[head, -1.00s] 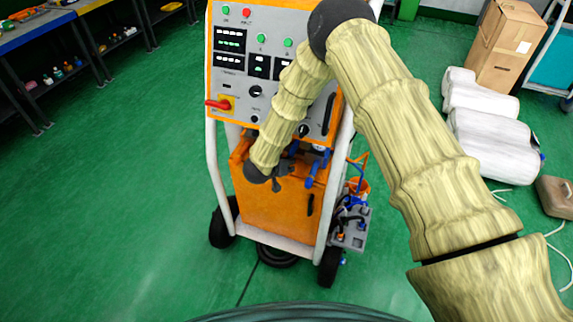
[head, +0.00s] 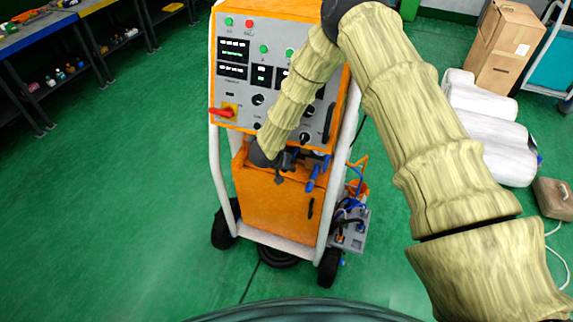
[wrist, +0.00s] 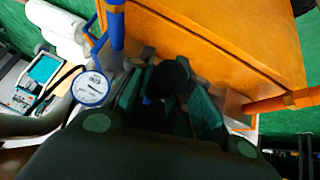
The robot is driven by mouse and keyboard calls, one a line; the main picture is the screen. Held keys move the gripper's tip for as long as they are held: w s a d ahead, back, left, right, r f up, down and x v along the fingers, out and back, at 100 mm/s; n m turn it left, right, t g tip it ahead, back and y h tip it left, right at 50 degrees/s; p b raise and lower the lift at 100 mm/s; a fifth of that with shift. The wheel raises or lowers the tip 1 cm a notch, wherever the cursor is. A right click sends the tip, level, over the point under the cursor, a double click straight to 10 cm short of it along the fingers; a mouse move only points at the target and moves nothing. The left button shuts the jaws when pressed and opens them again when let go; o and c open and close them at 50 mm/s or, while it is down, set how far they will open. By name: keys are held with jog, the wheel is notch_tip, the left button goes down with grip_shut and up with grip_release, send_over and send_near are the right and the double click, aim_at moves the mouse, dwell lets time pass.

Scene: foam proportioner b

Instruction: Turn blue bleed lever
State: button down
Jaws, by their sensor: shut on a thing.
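My gripper (head: 288,160) is at the front of the orange and grey foam proportioner (head: 262,205), just below its control panel. I take this to be the blue bleed lever (wrist: 150,99), mostly hidden by the fingers. A second blue handle (head: 317,172) hangs to the right of my gripper. A blue upright handle also shows in the wrist view, above a white dial gauge (wrist: 90,88).
The control panel (head: 262,60) with a red switch handle (head: 222,113) rises above my gripper. White frame tubes (head: 222,170) flank the machine. Small equipment (head: 348,232) stands at its right. White containers (head: 485,130) lie further right. The green floor to the left is open.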

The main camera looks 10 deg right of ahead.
jog(key=c, duration=1.3)
grip_release()
jog(key=shift+r, duration=0.1)
jog(key=v, duration=1.1)
jog(key=shift+s+a+r, duration=0.15)
jog(key=shift+a+r, duration=0.05)
jog(key=shift+r, duration=0.15)
